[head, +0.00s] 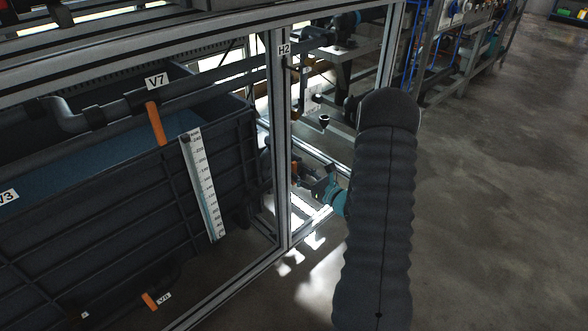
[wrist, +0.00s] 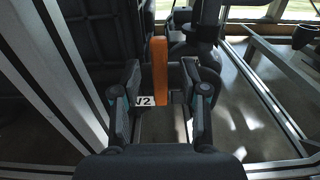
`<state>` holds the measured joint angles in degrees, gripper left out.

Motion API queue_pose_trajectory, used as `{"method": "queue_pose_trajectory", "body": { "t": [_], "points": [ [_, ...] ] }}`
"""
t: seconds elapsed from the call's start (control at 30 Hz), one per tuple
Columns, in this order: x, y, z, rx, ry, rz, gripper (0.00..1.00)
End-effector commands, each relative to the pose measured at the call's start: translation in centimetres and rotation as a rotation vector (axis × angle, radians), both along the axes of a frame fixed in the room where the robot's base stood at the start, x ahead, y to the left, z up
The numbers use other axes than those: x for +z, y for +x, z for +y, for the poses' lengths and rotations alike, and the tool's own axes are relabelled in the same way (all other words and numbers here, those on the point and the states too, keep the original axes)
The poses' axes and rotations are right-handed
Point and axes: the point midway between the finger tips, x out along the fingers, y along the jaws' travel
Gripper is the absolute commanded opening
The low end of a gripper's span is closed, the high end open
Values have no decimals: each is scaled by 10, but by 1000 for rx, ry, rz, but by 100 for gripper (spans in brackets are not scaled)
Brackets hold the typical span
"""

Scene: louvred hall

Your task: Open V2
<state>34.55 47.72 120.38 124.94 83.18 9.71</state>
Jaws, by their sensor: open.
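The valve labelled V2 has an orange lever handle (wrist: 160,72), which stands upright in the wrist view. Its white V2 label (wrist: 145,100) sits just left of the handle, partly covered by the left finger. My gripper (wrist: 161,66) is open, with one finger on each side of the handle and a visible gap on both sides. In the head view my gripper (head: 322,187) is low behind the frame post, partly hidden by my arm. A small orange part (head: 296,170) shows beside it there; its label cannot be read.
A dark tank (head: 90,215) with a level scale (head: 203,185) is left. Orange handles V7 (head: 156,123) and a lower one (head: 149,300) are on it. Open floor lies right.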

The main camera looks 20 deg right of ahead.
Motion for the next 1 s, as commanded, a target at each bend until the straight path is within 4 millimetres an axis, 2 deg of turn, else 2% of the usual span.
{"method": "queue_pose_trajectory", "body": {
  "t": [0.1, 0.27, 0.63, 0.87, 0.9, 1.0],
  "points": [
    [0, 14, 6, 3, -1, 1, 44],
    [-1, 13, 5, 1, 0, 1, 44],
    [-1, 28, 11, 2, 0, 1, 44],
    [0, 29, 11, 1, 0, 1, 44],
    [0, 29, 11, 1, 0, 1, 41],
    [0, 29, 11, 1, 0, 1, 16]
  ]
}}
